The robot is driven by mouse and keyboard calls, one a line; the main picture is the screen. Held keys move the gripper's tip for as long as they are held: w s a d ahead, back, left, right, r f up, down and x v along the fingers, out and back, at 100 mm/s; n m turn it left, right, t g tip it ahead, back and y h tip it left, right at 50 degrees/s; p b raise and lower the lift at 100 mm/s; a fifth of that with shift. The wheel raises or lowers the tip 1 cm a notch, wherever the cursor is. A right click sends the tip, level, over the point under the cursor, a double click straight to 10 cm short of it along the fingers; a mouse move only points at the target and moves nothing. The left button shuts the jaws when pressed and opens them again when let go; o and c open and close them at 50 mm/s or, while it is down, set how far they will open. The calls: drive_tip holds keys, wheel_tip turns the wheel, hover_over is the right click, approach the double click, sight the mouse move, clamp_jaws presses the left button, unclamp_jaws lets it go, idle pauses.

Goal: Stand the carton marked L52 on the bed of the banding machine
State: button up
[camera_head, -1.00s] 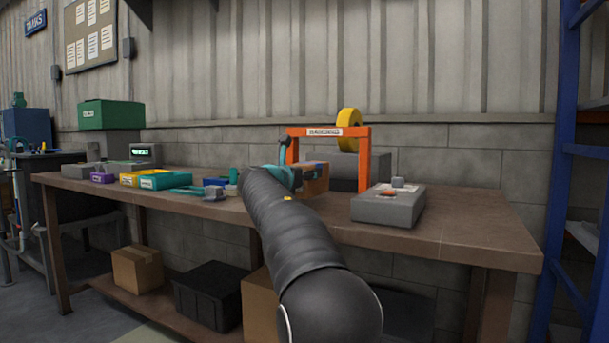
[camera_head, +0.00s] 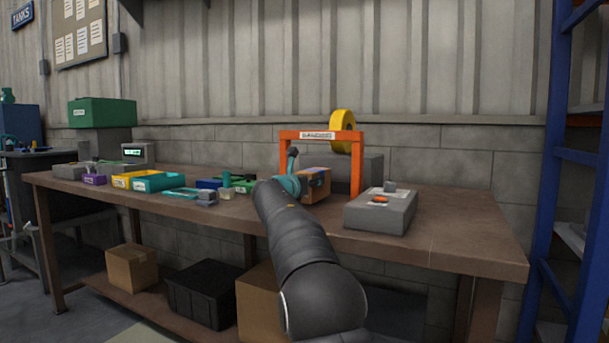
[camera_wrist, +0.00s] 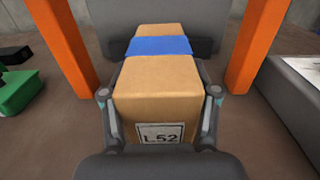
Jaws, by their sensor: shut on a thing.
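The carton marked L52 (camera_wrist: 152,95) is a brown box with a blue band across it and a label on its near face. My gripper (camera_wrist: 160,95) is shut on it, with one finger along each side. In the head view the carton (camera_head: 317,184) shows at the orange frame, partly hidden by my gripper (camera_head: 298,184). The banding machine's orange arch (camera_head: 357,168) carries a sign and a yellow reel (camera_head: 343,122). In the wrist view the orange posts (camera_wrist: 258,45) stand on both sides of the carton. I cannot tell whether the carton's underside touches the surface.
A grey box with an orange button (camera_head: 380,212) stands right of the arch on the workbench (camera_head: 470,232). Yellow (camera_head: 124,181) and teal (camera_head: 158,182) bins and small parts lie to the left. The bench's right end is clear.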

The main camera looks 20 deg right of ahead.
drive_tip(key=p+x, duration=0.3)
drive_tip(key=x, duration=0.1)
drive_tip(key=shift+d+r, duration=0.1)
drive_tip(key=shift+r, duration=0.1)
drive_tip(key=shift+p+x, duration=0.75)
drive_tip(key=shift+x, duration=0.05)
drive_tip(key=shift+s+a+f, duration=0.15)
drive_tip(key=shift+a, duration=0.15)
idle(0.5)
drive_tip(key=shift+f, duration=0.4)
drive_tip(key=o, duration=1.6)
drive_tip(key=shift+c, duration=0.2)
drive_tip(key=shift+o, duration=0.3)
drive_tip(key=shift+f, duration=0.1)
drive_tip(key=v, duration=1.2)
drive_tip(key=shift+s, duration=0.1)
